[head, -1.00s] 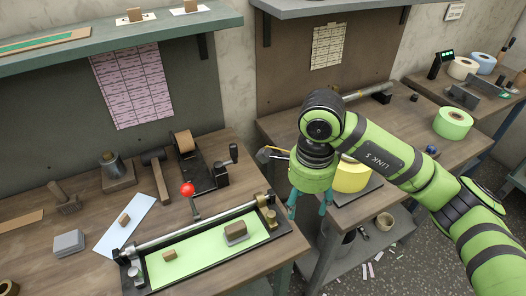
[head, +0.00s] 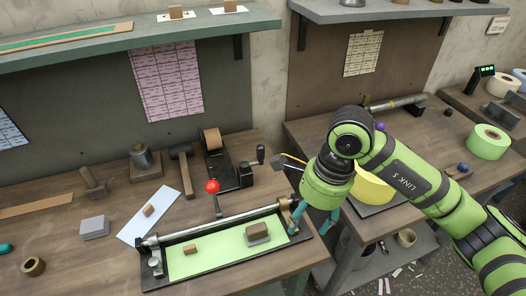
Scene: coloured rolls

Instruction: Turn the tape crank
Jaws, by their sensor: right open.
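A black tape dispenser with a brown tape roll (head: 212,139) stands at the back of the left workbench. A small crank with an upright dark handle (head: 261,154) is at its right side. A lever with a red ball knob (head: 212,186) stands in front of it, behind a metal bar. I cannot tell for sure which is the task's crank. My right gripper (head: 313,220) points down with teal fingers apart, empty, at the right end of the green-lined tray (head: 190,270). It is to the right of and nearer than both handles, touching neither. My left gripper is out of view.
A mallet (head: 182,170), a grey block (head: 94,227) and a white sheet (head: 142,225) lie left of the dispenser. A yellow roll (head: 374,190) sits on the right bench, partly behind my arm. A gap separates the benches. A shelf (head: 150,38) hangs above.

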